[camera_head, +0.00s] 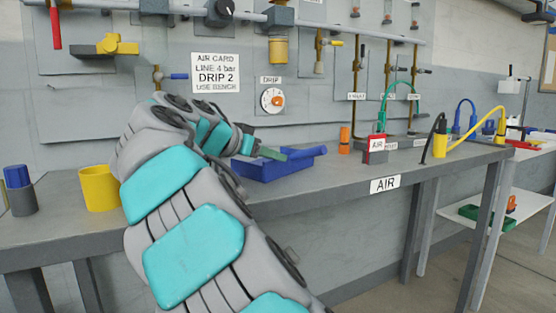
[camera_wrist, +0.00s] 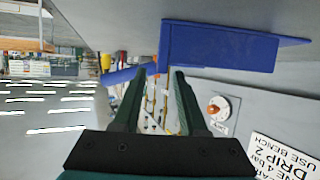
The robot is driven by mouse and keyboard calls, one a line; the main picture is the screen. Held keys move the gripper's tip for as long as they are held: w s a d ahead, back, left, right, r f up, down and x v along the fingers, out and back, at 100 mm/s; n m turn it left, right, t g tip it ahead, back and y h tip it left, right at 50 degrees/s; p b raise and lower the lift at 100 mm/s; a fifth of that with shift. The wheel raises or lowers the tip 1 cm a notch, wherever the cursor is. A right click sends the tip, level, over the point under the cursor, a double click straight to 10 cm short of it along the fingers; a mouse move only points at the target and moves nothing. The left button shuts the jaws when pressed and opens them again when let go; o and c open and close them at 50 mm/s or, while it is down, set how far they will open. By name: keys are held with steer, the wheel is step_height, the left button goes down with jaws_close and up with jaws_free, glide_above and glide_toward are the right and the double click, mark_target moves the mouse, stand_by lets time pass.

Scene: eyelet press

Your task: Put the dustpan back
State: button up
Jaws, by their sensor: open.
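My gripper (camera_head: 284,153) has dark green fingers and is just above or behind the pan, pointing right. In the wrist view, which is upside down, the dustpan (camera_wrist: 222,47) shows its broad blue side above the fingers. A narrower blue part reaches left past the left fingertip. My gripper (camera_wrist: 161,74) is open, with no object visibly held between its fingers. I cannot tell whether a finger touches the dustpan.
The grey bench (camera_head: 350,184) carries a yellow cup (camera_head: 99,187) at left and an orange cylinder (camera_head: 345,140) right of the dustpan. The drip dial (camera_head: 272,99) is on the back panel. A white side table (camera_head: 532,205) stands at far right.

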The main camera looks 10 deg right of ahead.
steer(key=v, duration=0.8)
steer(key=shift+s+a, duration=0.1)
steer(key=shift+a, duration=0.15)
